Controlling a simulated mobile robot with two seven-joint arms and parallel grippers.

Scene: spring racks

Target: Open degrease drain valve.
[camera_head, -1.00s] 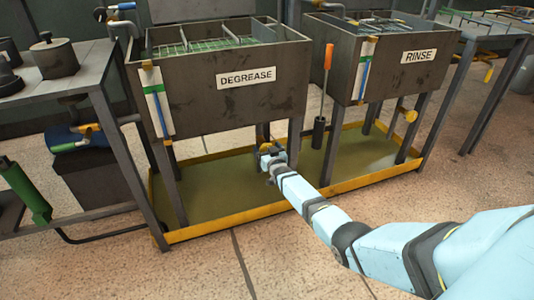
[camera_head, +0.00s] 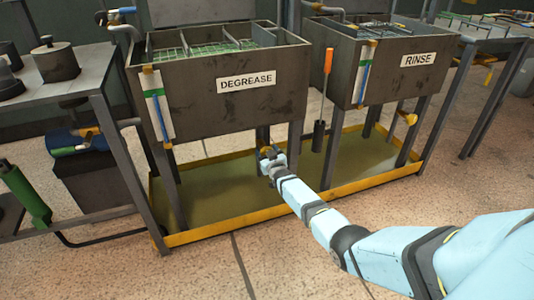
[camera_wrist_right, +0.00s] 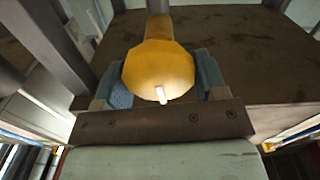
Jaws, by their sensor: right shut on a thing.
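The degrease tank (camera_head: 215,108) is a dark box with a "DEGREASE" label, standing on legs. Its yellow drain valve (camera_wrist_right: 158,70) fills the middle of the right wrist view, with a small pale mark on its rounded face. My right gripper (camera_head: 270,157) is under the tank's front right part. Its two blue-grey fingers (camera_wrist_right: 160,85) are on either side of the yellow valve, shut on it. In the head view the gripper mostly hides the valve. My left gripper is not in view.
A yellow-rimmed drip tray (camera_head: 205,232) lies under both tanks. The rinse tank (camera_head: 400,75) stands at right with its own yellow valve (camera_head: 409,118). An orange-handled tool (camera_head: 328,60) hangs between the tanks. A green cylinder (camera_head: 25,192) is at left.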

